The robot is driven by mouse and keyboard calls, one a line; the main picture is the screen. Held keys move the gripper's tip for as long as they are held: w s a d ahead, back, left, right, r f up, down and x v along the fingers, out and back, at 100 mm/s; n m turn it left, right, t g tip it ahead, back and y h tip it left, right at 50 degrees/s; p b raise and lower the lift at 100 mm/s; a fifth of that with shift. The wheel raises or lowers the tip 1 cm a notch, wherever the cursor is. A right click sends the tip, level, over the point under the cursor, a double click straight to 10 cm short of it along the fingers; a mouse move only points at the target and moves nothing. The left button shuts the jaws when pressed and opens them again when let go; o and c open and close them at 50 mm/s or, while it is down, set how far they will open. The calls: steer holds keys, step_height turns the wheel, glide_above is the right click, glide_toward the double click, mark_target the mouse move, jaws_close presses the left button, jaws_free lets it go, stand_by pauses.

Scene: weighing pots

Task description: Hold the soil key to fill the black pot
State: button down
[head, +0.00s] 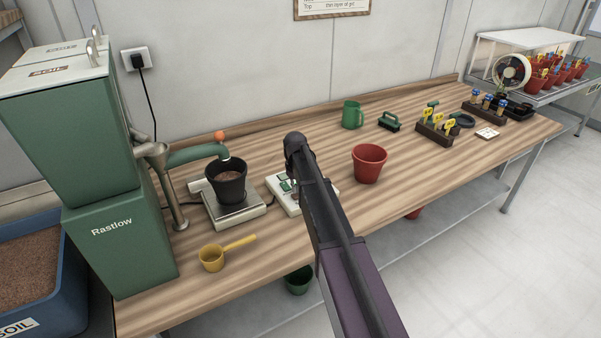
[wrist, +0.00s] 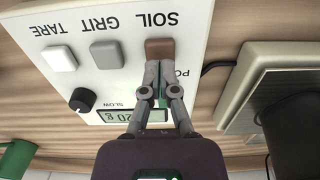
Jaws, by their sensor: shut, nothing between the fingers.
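The control panel (head: 277,181) lies beside the scale (head: 245,213). In the wrist view the panel (wrist: 75,20) appears upside down, with a brown SOIL key (wrist: 159,46), a grey GRIT key and a white TARE key. My gripper (wrist: 158,66) is shut and empty, its fingertips at the edge of the SOIL key and overlapping it. I cannot tell how far the key is pressed. The black pot (head: 227,188) stands upright on the scale under the green spout (head: 190,154), with brown soil visible inside. The panel's display (wrist: 133,116) is partly covered by a finger.
The green Rastlow machine (head: 115,235) stands at the left, by a blue soil bin (head: 50,300). A yellow scoop (head: 212,258) lies in front of the scale. A red pot (head: 369,165), green mug (head: 352,115) and brush (head: 389,122) stand to the right. Bare bench lies between them.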

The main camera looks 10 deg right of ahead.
steer(key=shift+f+b, duration=0.85)
steer(key=shift+f, duration=0.1)
steer(key=shift+r, duration=0.1)
stand_by(2.0)
step_height(320, 180, up, 5)
steer(key=p, duration=0.5)
steer(key=shift+s, duration=0.1)
stand_by(1.0)
steer(key=shift+s, duration=0.35)
steer(key=s+m, duration=0.3)
steer(key=s, duration=2.5)
steer(key=shift+s+d+m, duration=0.2)
steer(key=shift+d+m, duration=0.1)
